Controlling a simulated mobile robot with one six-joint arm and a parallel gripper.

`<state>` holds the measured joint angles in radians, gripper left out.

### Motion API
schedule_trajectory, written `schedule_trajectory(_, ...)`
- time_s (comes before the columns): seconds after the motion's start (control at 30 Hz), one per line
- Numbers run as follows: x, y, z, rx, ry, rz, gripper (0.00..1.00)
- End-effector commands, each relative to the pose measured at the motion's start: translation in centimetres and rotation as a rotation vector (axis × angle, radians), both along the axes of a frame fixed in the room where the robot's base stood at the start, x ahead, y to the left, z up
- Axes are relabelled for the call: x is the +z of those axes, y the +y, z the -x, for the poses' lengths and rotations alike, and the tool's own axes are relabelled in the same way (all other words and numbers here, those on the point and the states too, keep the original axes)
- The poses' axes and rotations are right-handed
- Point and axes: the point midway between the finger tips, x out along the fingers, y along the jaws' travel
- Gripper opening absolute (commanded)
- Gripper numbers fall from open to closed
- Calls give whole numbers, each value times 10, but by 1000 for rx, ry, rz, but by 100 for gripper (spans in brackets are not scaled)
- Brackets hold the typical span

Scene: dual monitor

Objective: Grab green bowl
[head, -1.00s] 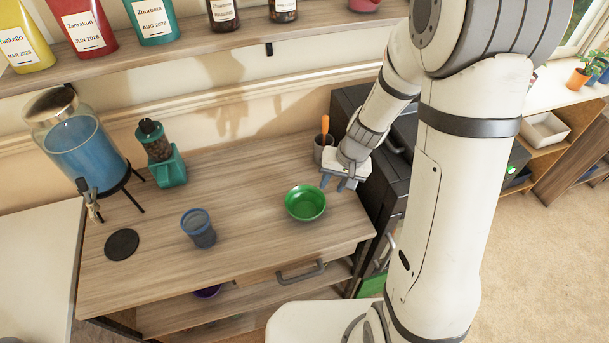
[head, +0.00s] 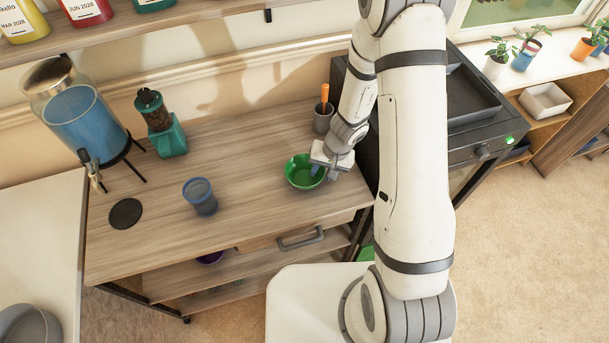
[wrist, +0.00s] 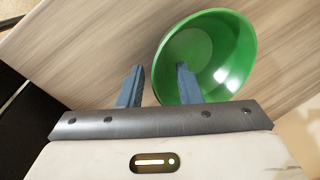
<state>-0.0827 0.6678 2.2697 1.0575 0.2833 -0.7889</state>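The green bowl (head: 300,172) stands upright on the wooden counter (head: 250,210), near its right end. It also shows in the wrist view (wrist: 232,42), right of centre. My gripper (head: 322,171) is at the bowl's right side, low over the counter. In the wrist view its two blue fingers (wrist: 158,80) are apart. One finger is over the inside of the bowl and the other is outside, with the near rim between them. I cannot tell whether either finger touches the wall.
A blue cup (head: 200,197) and a dark round coaster (head: 125,213) stand left of the bowl. A dark holder (head: 323,120) with an orange-handled tool is behind my gripper. A black appliance (head: 470,140) borders the counter on the right. The counter between cup and bowl is clear.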

Motion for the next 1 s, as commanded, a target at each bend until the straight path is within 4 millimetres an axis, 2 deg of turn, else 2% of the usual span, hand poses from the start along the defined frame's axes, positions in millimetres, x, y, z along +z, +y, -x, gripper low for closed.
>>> schedule_trajectory(0.27, -1, 0, 0, 1, -1, 0, 30)
schedule_trajectory(0.63, -1, 0, 0, 0, 0, 0, 0)
schedule_trajectory(1.0, -1, 0, 0, -1, -1, 0, 0)
